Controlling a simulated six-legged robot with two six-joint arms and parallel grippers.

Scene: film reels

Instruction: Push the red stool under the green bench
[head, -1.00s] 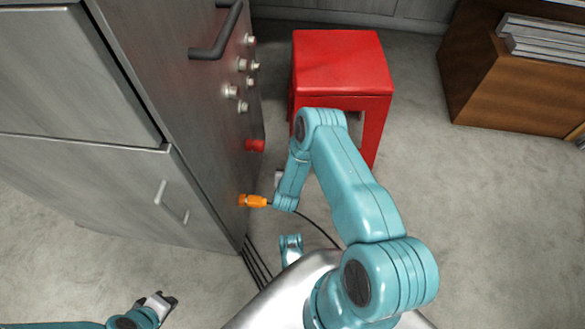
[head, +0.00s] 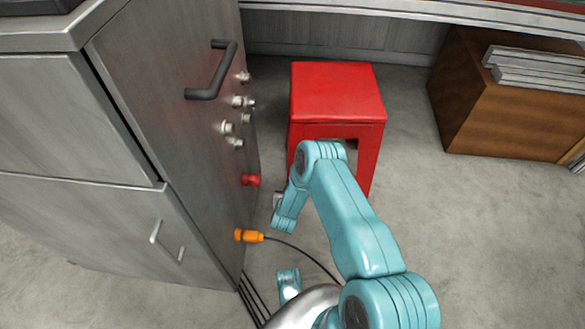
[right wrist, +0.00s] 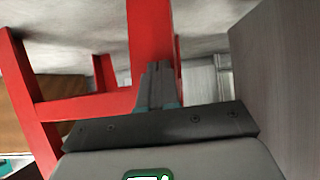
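The red stool (head: 335,95) stands upright on the floor, right of the grey metal cabinet. The bench (head: 400,10) shows only as a light front edge along the top of the head view, with a strip of green at the top right. The stool stands in front of this edge. My right gripper (head: 277,202) is low by the stool's near left side, mostly hidden by its wrist. In the right wrist view its fingers (right wrist: 157,85) are together and empty, pointing at a red stool leg (right wrist: 150,40); I cannot tell whether they touch. My left gripper is out of view.
The grey cabinet (head: 185,130), with a black handle, knobs and an orange plug (head: 248,236) with a black cable, stands close on the left. A wooden box (head: 500,110) with grey slabs stands at the right. Floor between stool and box is clear.

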